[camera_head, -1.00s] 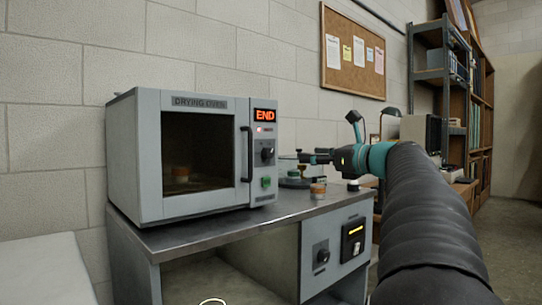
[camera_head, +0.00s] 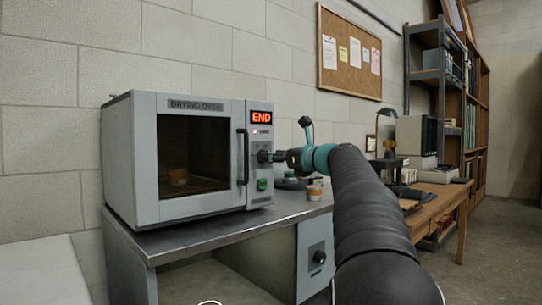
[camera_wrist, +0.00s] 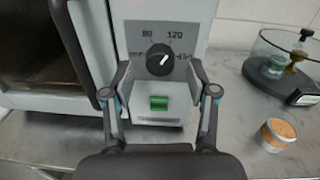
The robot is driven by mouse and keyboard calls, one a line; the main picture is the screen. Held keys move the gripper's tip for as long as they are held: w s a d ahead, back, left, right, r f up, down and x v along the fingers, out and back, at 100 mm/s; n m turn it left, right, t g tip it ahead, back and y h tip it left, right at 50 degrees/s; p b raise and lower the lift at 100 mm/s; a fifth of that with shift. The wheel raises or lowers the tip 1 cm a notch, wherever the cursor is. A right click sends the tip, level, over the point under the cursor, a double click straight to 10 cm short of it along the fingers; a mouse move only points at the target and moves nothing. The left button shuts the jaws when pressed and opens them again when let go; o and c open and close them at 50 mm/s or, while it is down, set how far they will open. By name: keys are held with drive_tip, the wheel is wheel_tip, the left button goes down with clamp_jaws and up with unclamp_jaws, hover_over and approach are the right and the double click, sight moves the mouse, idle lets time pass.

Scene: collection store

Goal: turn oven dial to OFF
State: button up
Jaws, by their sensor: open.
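The drying oven (camera_head: 150,215) stands on a metal bench with its door shut and its display reading END. Its black round dial (camera_wrist: 159,60) is on the right-hand control panel, ringed by printed labels including 80 and 120. The dial's white mark points to the upper right, and a label that looks like OFF is at its left. My gripper (camera_wrist: 159,80) is open and faces the panel, one finger to each side of the dial and slightly below it. In the head view my gripper (camera_head: 277,157) is close to the dial; contact cannot be told.
A green button (camera_wrist: 159,103) is just below the dial. The oven door handle (camera_head: 242,157) is left of the panel.

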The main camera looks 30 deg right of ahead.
drive_tip(key=shift+w+a, duration=0.2)
drive_tip(key=shift+w, duration=0.45)
clamp_jaws()
drive_tip(key=shift+n, duration=0.3)
drive_tip(key=n+b, duration=0.3)
drive_tip(key=n, duration=0.8)
drive_tip(key=n+h+b, duration=0.1)
drive_tip(key=n+b, duration=0.3)
drive_tip(key=n, duration=0.7)
drive_tip(key=shift+a+n+h, duration=0.15)
drive_tip(key=shift+n+h, duration=0.15)
